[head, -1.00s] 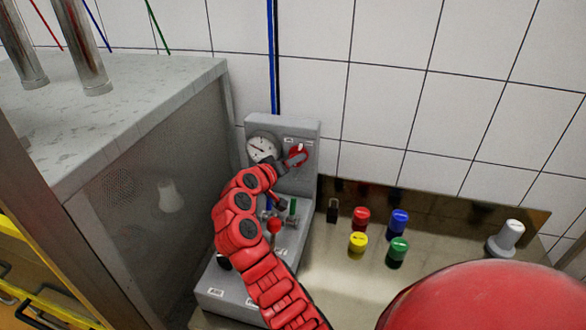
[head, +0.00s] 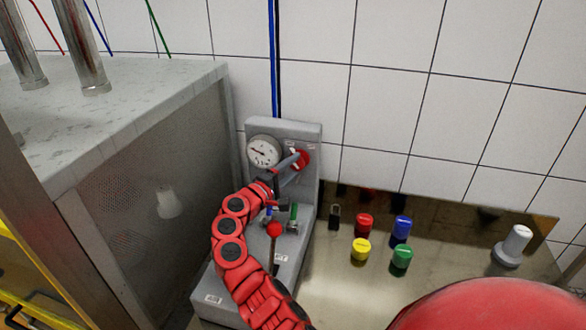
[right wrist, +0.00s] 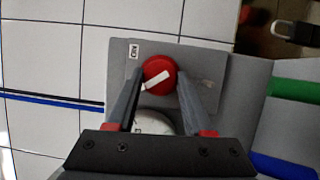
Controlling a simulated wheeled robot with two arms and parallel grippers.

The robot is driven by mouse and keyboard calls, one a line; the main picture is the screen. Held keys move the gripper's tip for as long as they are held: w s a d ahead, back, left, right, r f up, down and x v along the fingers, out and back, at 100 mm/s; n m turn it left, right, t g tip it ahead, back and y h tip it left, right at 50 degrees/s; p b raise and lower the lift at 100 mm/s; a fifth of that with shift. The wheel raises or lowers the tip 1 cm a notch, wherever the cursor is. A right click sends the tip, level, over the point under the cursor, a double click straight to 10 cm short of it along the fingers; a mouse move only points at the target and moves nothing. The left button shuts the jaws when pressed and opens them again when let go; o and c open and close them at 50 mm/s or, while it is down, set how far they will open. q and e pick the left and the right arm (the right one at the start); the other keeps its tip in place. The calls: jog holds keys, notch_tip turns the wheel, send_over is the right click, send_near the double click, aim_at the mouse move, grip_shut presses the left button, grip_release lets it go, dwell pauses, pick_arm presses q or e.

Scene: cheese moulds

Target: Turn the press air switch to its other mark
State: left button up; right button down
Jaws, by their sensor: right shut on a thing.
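The press air switch is a round red knob with a white pointer bar. It sits on the upright face of the grey panel (head: 308,131), right of the round gauge (head: 264,151). In the head view my right gripper (head: 297,160) reaches the knob (head: 306,160) from the lower left. In the right wrist view the knob (right wrist: 160,76) is between the two fingers of my right gripper (right wrist: 159,80), which are shut on its sides. The pointer lies aslant there. An ON label (right wrist: 135,50) shows near the knob; another mark is blurred. My left gripper is out of view.
A red-topped lever (head: 274,230) and a green-handled valve (head: 293,212) stand below the knob, close to my right arm. Red, yellow, blue and green capped pieces (head: 360,249) stand on the metal counter at right. A large grey cabinet (head: 150,170) is at left.

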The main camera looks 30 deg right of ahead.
jog(key=shift+n, duration=0.6)
jog(key=shift+h, duration=0.3)
jog(key=shift+c, duration=1.5)
grip_release()
jog(key=shift+a+f, duration=0.1)
jog(key=b+v, duration=0.4)
jog(key=v, duration=1.3)
jog(key=shift+b, duration=0.3)
jog(key=shift+s+a, duration=0.1)
jog(key=shift+s, duration=0.05)
